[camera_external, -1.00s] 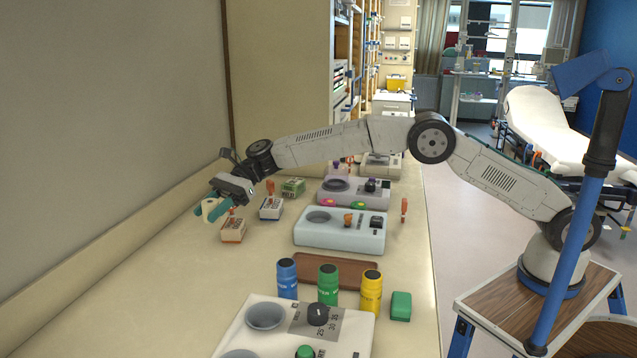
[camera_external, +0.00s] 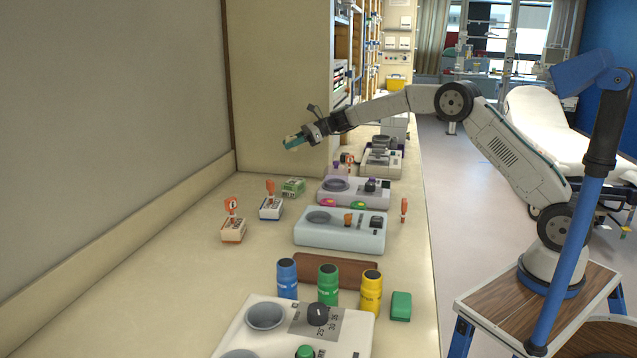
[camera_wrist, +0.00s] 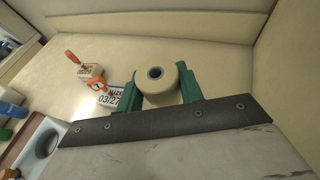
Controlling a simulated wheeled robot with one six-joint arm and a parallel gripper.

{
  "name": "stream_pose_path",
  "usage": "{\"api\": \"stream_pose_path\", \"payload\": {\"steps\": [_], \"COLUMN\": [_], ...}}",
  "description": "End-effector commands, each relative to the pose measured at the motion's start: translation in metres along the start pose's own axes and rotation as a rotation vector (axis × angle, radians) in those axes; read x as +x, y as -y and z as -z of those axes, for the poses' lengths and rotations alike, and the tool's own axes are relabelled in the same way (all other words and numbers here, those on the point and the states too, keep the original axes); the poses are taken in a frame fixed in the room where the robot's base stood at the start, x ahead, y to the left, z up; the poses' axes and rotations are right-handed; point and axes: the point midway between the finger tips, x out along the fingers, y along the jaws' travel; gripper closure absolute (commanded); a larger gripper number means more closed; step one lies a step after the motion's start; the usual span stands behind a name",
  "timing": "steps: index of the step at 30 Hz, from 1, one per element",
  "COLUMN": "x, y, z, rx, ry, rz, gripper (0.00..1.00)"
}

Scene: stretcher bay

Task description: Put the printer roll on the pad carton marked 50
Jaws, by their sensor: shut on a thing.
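The printer roll (camera_wrist: 160,92), cream with a dark core hole, is held between the green fingers of my gripper (camera_wrist: 160,90) in the wrist view. In the external view my gripper (camera_external: 294,141) is raised above the far part of the counter, and the roll is hardly visible there. Below are small cartons: one orange and white (camera_external: 232,233), one blue and white (camera_external: 270,211), one green (camera_external: 293,188). The first two have orange clip-like pieces on top. The number 50 is not readable on any of them.
Grey devices (camera_external: 340,238) stand along the counter's right side. Blue, green and yellow cylinders (camera_external: 327,285) stand nearer, by a brown tray (camera_external: 335,269). A tall cabinet (camera_external: 280,80) rises behind my gripper. The counter's left part is clear.

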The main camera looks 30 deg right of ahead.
Motion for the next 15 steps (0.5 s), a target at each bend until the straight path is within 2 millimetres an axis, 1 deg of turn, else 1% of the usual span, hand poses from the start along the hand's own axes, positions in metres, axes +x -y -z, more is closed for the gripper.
{"api": "stream_pose_path", "payload": {"steps": [1,3,12,15], "x": [-0.008,-0.01,0.009,0.014], "y": [0.006,0.009,0.013,0.012], "z": [0.004,0.013,0.063,0.073], "rx": [0.01,0.025,0.031,0.029], "ry": [-0.002,-0.011,-0.018,-0.018], "rz": [0.019,0.043,0.065,0.065], "gripper": [0.86,0.86,0.86,0.86]}}
